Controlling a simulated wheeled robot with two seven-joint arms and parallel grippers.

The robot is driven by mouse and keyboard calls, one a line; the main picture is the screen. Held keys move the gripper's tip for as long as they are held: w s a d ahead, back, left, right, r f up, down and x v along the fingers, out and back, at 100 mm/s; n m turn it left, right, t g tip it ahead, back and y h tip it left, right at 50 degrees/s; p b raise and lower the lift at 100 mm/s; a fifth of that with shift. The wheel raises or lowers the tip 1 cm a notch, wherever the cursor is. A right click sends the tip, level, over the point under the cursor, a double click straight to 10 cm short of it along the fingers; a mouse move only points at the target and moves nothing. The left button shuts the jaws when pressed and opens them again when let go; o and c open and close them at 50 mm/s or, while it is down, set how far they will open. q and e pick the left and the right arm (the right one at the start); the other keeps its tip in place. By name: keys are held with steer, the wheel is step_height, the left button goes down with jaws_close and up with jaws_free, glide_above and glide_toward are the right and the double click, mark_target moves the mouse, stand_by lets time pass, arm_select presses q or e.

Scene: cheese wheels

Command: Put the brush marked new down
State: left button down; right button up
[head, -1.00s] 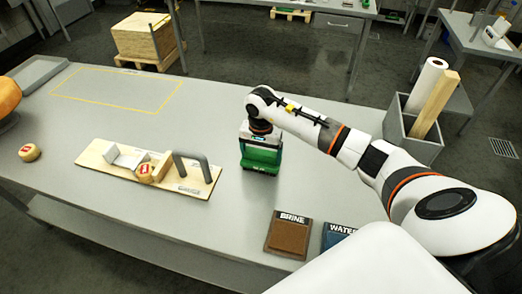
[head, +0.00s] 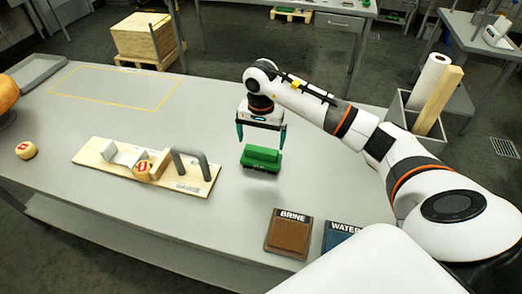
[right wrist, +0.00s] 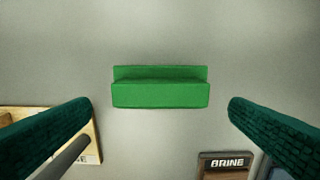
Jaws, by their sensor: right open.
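A green brush (head: 261,158) lies on the grey table to the right of the wooden board. It also shows in the right wrist view (right wrist: 160,92), lying flat between and beyond my fingers. No "new" marking is readable on it. My right gripper (head: 261,142) is open and empty above and just behind the brush in the head view. Its dark green fingers (right wrist: 160,125) are spread wide apart and do not touch the brush. My left gripper is not in view.
A wooden board (head: 150,170) with a grey handle and a small labelled cheese stands left of the brush. The BRINE pad (head: 290,234) and blue WATER pad (head: 340,236) lie at the front. A grey bin (head: 412,125) holds a paper roll. A yellow outlined area (head: 118,88) is empty.

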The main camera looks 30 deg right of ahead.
mark_target(261, 150)
step_height(261, 150, up, 7)
steer(key=b, duration=0.1)
steer(key=shift+f, duration=0.2)
stand_by(0.5)
